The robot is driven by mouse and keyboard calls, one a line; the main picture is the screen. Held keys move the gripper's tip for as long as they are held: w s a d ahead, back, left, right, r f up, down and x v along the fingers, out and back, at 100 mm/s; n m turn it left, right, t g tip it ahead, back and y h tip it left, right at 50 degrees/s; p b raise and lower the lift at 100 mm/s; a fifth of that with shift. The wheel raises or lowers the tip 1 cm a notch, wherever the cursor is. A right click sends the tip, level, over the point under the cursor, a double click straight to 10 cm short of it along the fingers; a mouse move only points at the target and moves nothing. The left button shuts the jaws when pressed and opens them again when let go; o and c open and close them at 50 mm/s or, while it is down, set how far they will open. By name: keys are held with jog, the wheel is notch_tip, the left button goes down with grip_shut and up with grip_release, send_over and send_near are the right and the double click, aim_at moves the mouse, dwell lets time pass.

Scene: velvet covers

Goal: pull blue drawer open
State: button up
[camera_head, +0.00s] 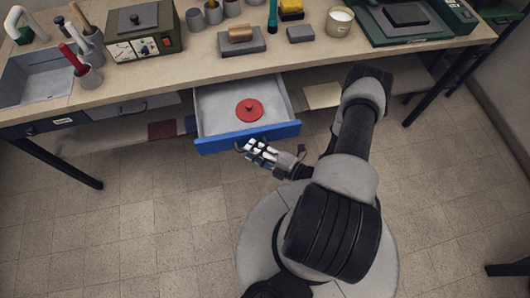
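The blue drawer (215,146) stands pulled out from under the workbench, with its grey inside in view. A red round disc with a small knob (249,110) lies on the drawer floor. My gripper (244,146) is at the drawer's blue front, near its middle, where the handle would be. The fingers overlap the front from this view. The handle itself is hidden or too small to make out, and I cannot tell whether the fingers are closed on it.
The workbench (190,75) carries a sink (38,75), a control box (142,30), grey blocks, a white candle jar (339,20) and a green machine. The tiled floor in front is clear.

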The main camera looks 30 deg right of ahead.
jog(key=v, duration=1.1)
jog(key=shift+s+d, duration=0.15)
jog(key=shift+s, duration=0.25)
jog(key=s+a+r+m+g+h, duration=0.1)
jog(key=a+r+m+g+h, duration=0.1)
jog(key=r+m, duration=0.5)
jog(key=s+a+r+m+g+h, duration=0.1)
jog(key=a+r+m+g+h, duration=0.2)
jog(key=r, duration=1.6)
jog(key=s+a+r+m+g+h, duration=0.1)
jog(key=a+r+m+g, duration=0.3)
jog(key=r+m, duration=0.8)
jog(key=shift+a+r+g+h, duration=0.3)
jog(key=shift+a+r+h, duration=0.5)
jog(key=shift+a+r, duration=0.1)
